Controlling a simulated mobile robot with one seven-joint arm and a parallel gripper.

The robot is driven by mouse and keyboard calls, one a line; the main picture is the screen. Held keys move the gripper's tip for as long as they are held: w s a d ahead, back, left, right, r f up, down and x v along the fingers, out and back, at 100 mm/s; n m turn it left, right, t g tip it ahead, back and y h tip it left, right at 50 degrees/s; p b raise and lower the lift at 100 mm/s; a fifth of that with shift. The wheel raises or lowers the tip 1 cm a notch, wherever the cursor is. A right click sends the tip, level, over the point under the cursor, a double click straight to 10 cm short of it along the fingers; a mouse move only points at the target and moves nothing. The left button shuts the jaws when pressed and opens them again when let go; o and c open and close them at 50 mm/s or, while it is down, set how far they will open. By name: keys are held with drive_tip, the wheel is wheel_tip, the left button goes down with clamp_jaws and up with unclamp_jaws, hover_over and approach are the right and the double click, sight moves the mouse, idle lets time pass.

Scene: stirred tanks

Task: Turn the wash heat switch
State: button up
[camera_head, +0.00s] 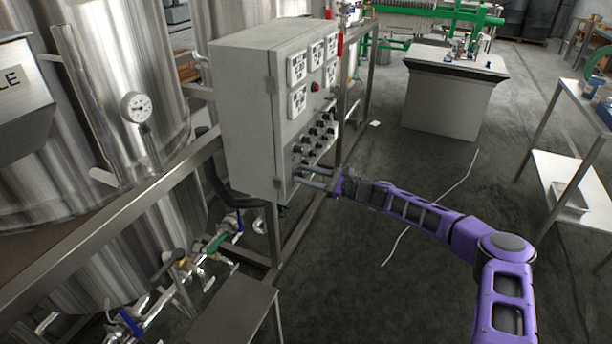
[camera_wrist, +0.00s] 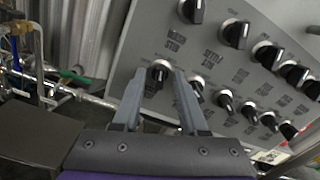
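The grey control box (camera_head: 255,90) stands left of centre in the head view, with rows of black rotary switches (camera_head: 318,135) low on its front panel. My gripper (camera_head: 312,178) reaches the panel's lower corner from the right. In the wrist view, my gripper's two grey fingers (camera_wrist: 160,80) are apart, with one black switch (camera_wrist: 159,72) at the left end of the lower row between their tips. I cannot tell whether the fingers touch it. The panel lettering is too small to tell which switch is the wash heat switch.
Other switches sit close by, one just right of the right finger (camera_wrist: 197,86). Steel tanks (camera_head: 90,100) and pipes with valves (camera_head: 185,265) stand left of the box. A metal frame holds the box. The floor (camera_head: 400,290) around my arm is mostly clear.

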clamp_jaws()
drive_tip(key=shift+f+b, duration=0.1)
drive_tip(key=shift+b, duration=0.2)
drive_tip(key=n+b, duration=0.1)
drive_tip(key=b, duration=0.1)
drive_tip(key=n+b, duration=0.2)
drive_tip(key=shift+f+n, duration=0.2)
drive_tip(key=shift+n, duration=0.1)
drive_tip(key=shift+r+n+b, duration=0.1)
drive_tip(key=shift+n+b, duration=1)
drive_tip(key=shift+b, duration=0.05)
drive_tip(key=shift+r+n+b, duration=0.15)
drive_tip(key=shift+n+b, duration=0.35)
drive_tip(key=shift+n, duration=0.6)
unclamp_jaws()
